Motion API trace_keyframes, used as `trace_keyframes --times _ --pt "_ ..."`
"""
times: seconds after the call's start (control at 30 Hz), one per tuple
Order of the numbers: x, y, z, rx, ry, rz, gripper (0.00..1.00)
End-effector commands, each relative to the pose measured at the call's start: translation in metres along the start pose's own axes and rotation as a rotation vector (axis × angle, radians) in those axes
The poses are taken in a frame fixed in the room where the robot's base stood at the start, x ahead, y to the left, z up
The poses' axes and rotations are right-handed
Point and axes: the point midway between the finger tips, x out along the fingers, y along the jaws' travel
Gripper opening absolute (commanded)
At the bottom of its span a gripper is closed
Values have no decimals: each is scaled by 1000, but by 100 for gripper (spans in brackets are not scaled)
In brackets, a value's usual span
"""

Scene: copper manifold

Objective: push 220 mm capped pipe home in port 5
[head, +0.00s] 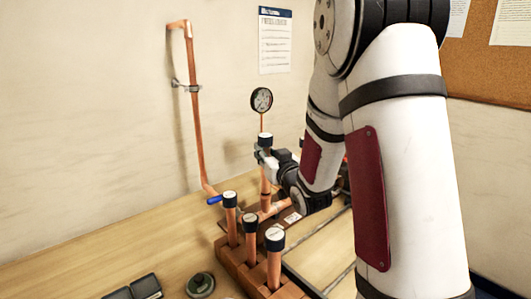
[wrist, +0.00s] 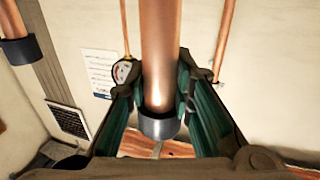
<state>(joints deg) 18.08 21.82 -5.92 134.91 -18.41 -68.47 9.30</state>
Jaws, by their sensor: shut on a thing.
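My gripper (head: 266,157) is shut on an upright copper pipe (head: 265,181) with a black, white-topped cap (head: 265,138) above the fingers. In the wrist view the held pipe (wrist: 160,50) stands between my green-lined fingers, with a dark collar (wrist: 158,125) at its lower end in the picture. The pipe's foot is by the copper manifold (head: 272,210); I cannot tell how deep it sits in its port. The port number is not readable.
Capped pipes (head: 230,215), (head: 250,235) and (head: 275,255) stand upright in front of the held one. A gauge (head: 261,99) is behind it. A tall copper pipe (head: 194,120) is clamped to the wall. A blue valve handle (head: 215,199) is at left. The left bench is mostly clear.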

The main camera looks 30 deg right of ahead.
Motion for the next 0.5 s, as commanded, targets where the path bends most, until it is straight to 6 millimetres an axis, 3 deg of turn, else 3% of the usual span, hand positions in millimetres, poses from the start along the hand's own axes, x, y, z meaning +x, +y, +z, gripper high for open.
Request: trace_keyframes --times 0.27,0.3,0.37,0.5 --pt "0 0 3 0 -3 0 0" --pt "0 0 3 0 -2 0 31" --pt "0 0 2 0 -2 0 44" --pt "0 0 2 0 -1 0 45"
